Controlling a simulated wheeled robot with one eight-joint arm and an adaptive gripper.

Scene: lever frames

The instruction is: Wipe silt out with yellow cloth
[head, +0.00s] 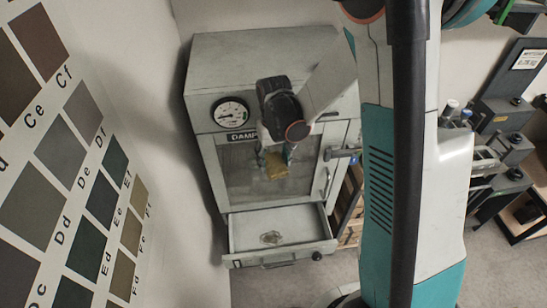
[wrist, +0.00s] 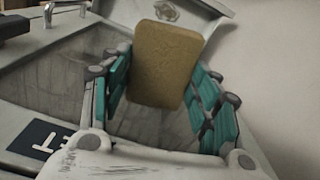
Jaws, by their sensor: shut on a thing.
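My gripper (head: 275,152) is shut on the yellow cloth (head: 277,171), in front of the glass door of the pale cabinet. In the wrist view the cloth (wrist: 166,62) is a flat, rounded pad between the teal fingers of my gripper (wrist: 162,88). Below the door, the cabinet's drawer (head: 312,241) is pulled open. A small greyish-brown silt patch (head: 271,238) lies on the drawer floor. The silt patch (wrist: 167,11) also shows at the top of the wrist view, beyond the cloth. The cloth is above the drawer and apart from the silt.
The cabinet (head: 250,70) has a round gauge (head: 231,113) and a door handle (head: 326,181). A wall with a colour chart (head: 75,150) stands close on the left. Dark equipment (head: 510,120) stands at the right. Grey floor (head: 300,282) is clear before the drawer.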

